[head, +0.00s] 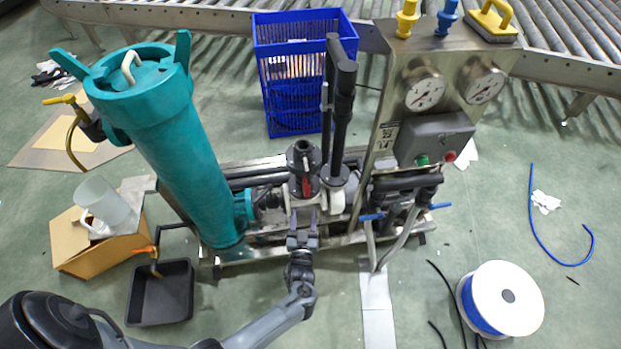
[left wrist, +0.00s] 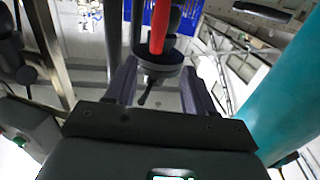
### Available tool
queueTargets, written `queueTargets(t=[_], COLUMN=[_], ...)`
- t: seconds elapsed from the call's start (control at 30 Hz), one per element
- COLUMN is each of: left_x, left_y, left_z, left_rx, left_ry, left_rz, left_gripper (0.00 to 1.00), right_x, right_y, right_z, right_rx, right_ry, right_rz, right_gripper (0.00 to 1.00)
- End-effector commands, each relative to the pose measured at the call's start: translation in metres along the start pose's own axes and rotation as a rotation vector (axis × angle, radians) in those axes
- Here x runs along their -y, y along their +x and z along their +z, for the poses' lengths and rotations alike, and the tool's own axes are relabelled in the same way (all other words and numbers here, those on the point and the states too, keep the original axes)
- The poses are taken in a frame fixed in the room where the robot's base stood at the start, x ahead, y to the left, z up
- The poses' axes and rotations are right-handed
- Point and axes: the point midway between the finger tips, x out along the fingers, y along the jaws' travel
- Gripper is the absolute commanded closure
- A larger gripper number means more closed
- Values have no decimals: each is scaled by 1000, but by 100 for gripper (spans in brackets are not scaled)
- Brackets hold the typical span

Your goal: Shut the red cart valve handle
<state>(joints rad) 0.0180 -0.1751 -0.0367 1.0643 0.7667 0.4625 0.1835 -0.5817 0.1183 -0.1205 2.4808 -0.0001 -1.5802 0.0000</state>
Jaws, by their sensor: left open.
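The red valve handle (head: 306,186) is a small red lever on the dark valve body (head: 303,160) in the middle of the cart. In the left wrist view the red handle (left wrist: 159,27) is a bar coming down from the top edge, above a round dark flange (left wrist: 158,62). My left gripper (head: 303,220) is in front of the valve, just below the handle in the head view. Its jaws (left wrist: 158,88) are open, with the handle lined up between the fingers. I cannot tell whether they touch it. My right gripper is not in view.
A tall teal filter housing (head: 170,150) stands left of the valve. A steel gauge panel (head: 440,85) stands to the right, and black pipes (head: 341,110) rise behind. A blue crate (head: 295,65) is at the back. A black tray (head: 160,293) and a hose spool (head: 500,300) are on the floor.

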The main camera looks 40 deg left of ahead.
Motion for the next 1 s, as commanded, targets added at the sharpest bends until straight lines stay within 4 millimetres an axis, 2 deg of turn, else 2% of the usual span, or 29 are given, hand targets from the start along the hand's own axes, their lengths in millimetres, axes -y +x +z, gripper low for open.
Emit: queueTargets(t=[0.1,0.27,0.7,1.0], left_x=[-4,-5,-5,-5], left_y=[12,31,97,114], left_z=[-11,-10,-10,-12], left_rx=[-13,-16,-15,-13], left_ry=[-9,-9,-10,-10], left_rz=[0,0,1,0], left_gripper=[46,46,46,46], right_x=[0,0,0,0], right_y=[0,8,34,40], right_z=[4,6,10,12], right_rx=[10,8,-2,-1], right_ry=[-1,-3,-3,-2], right_rz=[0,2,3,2], right_gripper=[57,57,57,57])
